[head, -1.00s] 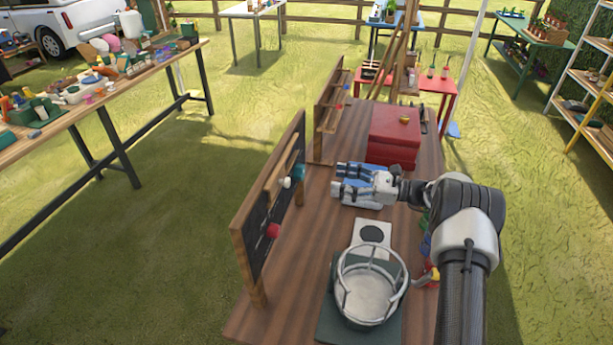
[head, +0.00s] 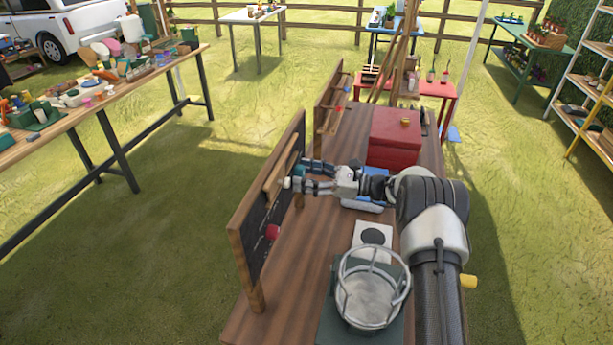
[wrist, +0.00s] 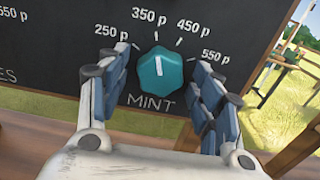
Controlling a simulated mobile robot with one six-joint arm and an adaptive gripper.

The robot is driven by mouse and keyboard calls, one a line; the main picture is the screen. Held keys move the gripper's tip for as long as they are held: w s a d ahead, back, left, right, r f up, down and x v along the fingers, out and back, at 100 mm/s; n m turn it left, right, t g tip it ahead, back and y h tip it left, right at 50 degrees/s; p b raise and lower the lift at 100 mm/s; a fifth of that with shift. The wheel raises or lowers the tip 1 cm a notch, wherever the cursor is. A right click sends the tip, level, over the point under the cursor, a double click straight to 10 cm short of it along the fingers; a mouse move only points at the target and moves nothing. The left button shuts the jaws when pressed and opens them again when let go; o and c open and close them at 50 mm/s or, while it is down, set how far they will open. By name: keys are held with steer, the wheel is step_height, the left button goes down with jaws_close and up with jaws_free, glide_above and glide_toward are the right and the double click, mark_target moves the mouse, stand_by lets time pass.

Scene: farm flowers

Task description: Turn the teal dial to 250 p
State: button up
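The teal dial (wrist: 160,75) is on a black board above the word MINT in the wrist view. Its white pointer line points up, close to the 350 p mark. The 250 p mark (wrist: 112,31) is at its upper left. My gripper (wrist: 164,72) is open, with one blue-padded finger on each side of the dial and a gap visible on both sides. In the head view my gripper (head: 303,177) reaches the board, and the teal dial (head: 299,171) shows between its fingers.
The black board (head: 262,215) stands upright on the wooden table and carries a red dial (head: 272,232) and a white dial (head: 286,183). A red box (head: 393,140) stands behind my arm. A scale with a wire-rimmed pan (head: 372,287) stands in front.

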steer(key=c, duration=0.9)
steer(key=shift+c, duration=0.2)
steer(key=shift+f+n+b, duration=0.1)
steer(key=shift+n+b, duration=1.75)
steer(key=shift+n, duration=2.05)
steer(key=o, duration=1.1)
steer(key=shift+c, duration=0.2)
